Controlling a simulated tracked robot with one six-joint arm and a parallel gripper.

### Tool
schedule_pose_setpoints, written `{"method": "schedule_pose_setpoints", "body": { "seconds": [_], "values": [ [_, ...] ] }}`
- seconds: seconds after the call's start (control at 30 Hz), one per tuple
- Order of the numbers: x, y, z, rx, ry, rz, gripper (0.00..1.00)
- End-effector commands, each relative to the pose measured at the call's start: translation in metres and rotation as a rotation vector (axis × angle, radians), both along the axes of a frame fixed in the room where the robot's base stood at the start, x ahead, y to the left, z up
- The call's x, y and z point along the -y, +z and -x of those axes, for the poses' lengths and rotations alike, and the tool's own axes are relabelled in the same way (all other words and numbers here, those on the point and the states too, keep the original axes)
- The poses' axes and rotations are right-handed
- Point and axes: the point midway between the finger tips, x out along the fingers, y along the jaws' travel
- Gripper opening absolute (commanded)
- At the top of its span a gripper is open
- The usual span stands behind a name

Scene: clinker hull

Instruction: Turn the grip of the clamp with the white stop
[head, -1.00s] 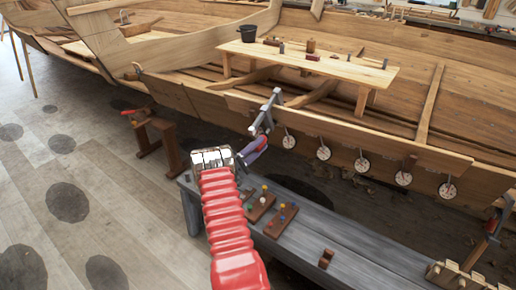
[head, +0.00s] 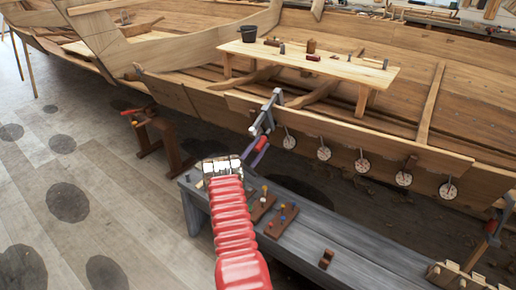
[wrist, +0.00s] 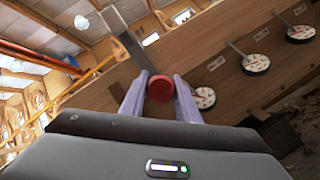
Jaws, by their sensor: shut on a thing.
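A grey metal clamp (head: 268,112) hangs on the upper edge of the hull plank, near the middle of the head view. My gripper (head: 259,150) is at its lower end, with its purple fingers around the red grip (head: 262,143). In the wrist view the round red end of the grip (wrist: 160,89) sits between my two fingers (wrist: 160,76), and they are shut on it. The clamp's grey bar (wrist: 132,48) runs up behind it.
Several round white-faced dials (head: 324,153) hang along the plank to the right. Other clamps with red grips are at the left (head: 133,111) and far right (head: 494,225). A grey bench (head: 350,250) with small pegged wooden blocks (head: 282,220) stands below. Floor is clear at left.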

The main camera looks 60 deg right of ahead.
Motion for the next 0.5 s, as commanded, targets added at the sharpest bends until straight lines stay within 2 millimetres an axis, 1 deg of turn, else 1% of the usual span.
{"method": "schedule_pose_setpoints", "body": {
  "seconds": [0.43, 0.47, 0.5],
  "values": [
    [0.0016, 0.0022, -0.0007, -0.009, -0.001, 0.000, 0.07],
    [0.0016, 0.0022, -0.0007, -0.009, -0.002, 0.001, 0.31],
    [0.0015, 0.0022, -0.0007, -0.009, -0.002, 0.001, 0.34]
  ]
}}
